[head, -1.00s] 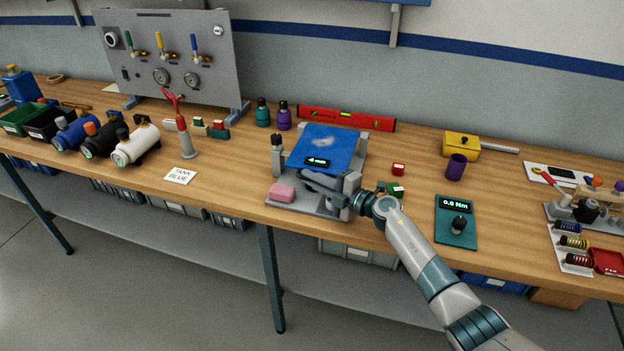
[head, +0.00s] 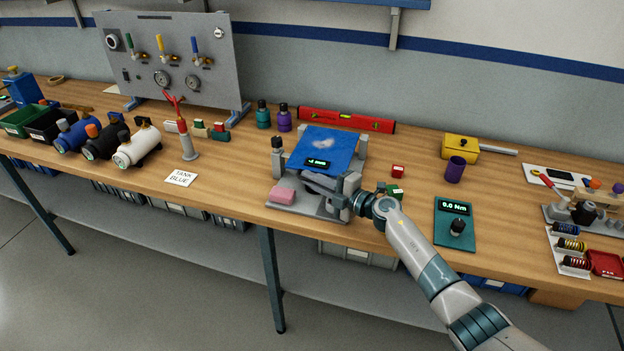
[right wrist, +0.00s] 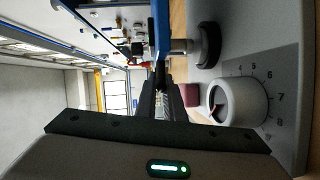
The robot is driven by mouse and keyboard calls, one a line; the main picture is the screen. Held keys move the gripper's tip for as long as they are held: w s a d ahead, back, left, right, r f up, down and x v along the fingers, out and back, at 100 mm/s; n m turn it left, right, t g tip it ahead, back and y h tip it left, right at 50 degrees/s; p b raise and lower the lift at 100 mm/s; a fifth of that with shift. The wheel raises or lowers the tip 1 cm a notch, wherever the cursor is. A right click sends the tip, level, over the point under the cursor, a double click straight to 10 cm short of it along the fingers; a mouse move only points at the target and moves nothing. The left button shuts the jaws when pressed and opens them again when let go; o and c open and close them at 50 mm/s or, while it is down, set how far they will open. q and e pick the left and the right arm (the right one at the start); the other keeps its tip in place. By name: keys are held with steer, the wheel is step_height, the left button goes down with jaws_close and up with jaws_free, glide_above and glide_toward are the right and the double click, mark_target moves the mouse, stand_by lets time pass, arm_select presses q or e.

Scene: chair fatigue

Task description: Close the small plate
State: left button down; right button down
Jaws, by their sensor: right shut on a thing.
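The test rig has a blue plate (head: 327,147) with a pale smudge, lying nearly flat above a grey base (head: 310,209). A small dark display (head: 318,162) is at the blue plate's front edge. I cannot tell which part is the small plate. My right gripper (head: 307,178) is at the rig's front, just below that edge. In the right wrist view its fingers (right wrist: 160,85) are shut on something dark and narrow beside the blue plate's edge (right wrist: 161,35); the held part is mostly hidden. My left gripper is out of view.
A pink block (head: 283,195) lies at the base's front left. A white numbered dial (right wrist: 237,102) and a black knob (right wrist: 208,45) are close to my fingers. A small red block (head: 398,170), a green block (head: 394,190) and a torque meter (head: 455,225) stand to the right.

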steer(key=shift+r, duration=0.1)
steer(key=c, duration=1.9)
jaws_free()
steer(key=shift+o, duration=0.2)
steer(key=shift+d, duration=0.15)
steer(key=shift+s+d, duration=0.4)
steer(key=shift+d, duration=0.05)
steer(key=b+v, duration=0.1)
steer(key=v, duration=1.5)
steer(key=shift+b, duration=0.35)
steer(key=shift+s, duration=0.1)
steer(key=shift+c, duration=0.3)
